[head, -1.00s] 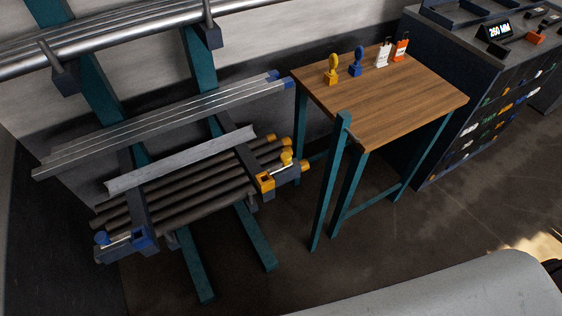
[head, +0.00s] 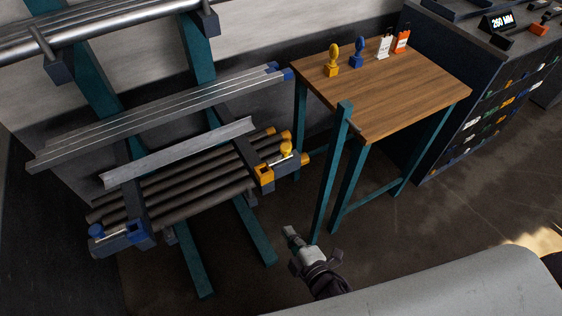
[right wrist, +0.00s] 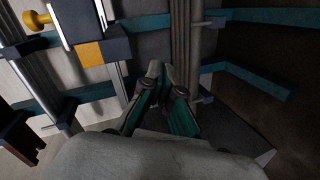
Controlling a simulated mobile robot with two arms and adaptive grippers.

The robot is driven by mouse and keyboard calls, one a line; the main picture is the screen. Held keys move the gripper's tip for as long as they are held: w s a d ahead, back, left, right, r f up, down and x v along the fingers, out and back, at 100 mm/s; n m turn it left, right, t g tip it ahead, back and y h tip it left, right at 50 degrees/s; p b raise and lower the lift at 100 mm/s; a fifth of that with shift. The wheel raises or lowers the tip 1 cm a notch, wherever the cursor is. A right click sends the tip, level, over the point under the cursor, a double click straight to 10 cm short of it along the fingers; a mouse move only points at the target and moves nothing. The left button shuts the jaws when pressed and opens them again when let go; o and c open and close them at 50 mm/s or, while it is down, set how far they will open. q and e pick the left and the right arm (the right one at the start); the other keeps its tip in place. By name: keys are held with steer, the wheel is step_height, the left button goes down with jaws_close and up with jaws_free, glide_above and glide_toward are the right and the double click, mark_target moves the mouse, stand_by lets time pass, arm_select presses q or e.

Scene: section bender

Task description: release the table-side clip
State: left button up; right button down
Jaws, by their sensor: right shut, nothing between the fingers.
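The table-side clip is a yellow clip (head: 264,174) with a round yellow knob (head: 286,148), on the rack's end nearest the wooden table. Its yellow block (right wrist: 91,53) and knob (right wrist: 37,19) also show at the upper left of the right wrist view. A blue clip (head: 139,232) sits at the rack's other end. My right gripper (head: 290,232) is below and slightly right of the yellow clip in the head view, apart from it. In the right wrist view its fingers (right wrist: 160,72) are together with nothing between them. My left gripper is not in view.
The rack holds several dark bars (head: 190,200) and metal profiles (head: 180,150). The wooden table (head: 395,95) stands right of the clip, with a teal post (head: 332,170) between it and my gripper.

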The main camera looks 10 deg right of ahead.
mark_target(286, 152)
step_height(286, 152, up, 15)
steer(key=w+n+t+y, duration=0.1)
steer(key=n+t, duration=0.2)
steer(key=n, duration=0.1)
steer(key=shift+w+a, duration=0.2)
steer(key=shift+w, duration=0.05)
steer(key=w+p, duration=0.3)
steer(key=w, duration=0.8)
steer(key=shift+w+d, duration=0.15)
steer(key=shift+w+d+f, duration=0.1)
steer(key=shift+w+d, duration=0.05)
steer(key=shift+d, duration=0.2)
steer(key=shift+w+d+p, duration=0.2)
steer(key=shift+d, duration=0.35)
steer(key=shift+w+d+p, duration=0.15)
steer(key=shift+d+p, duration=0.05)
steer(key=shift+d, duration=0.35)
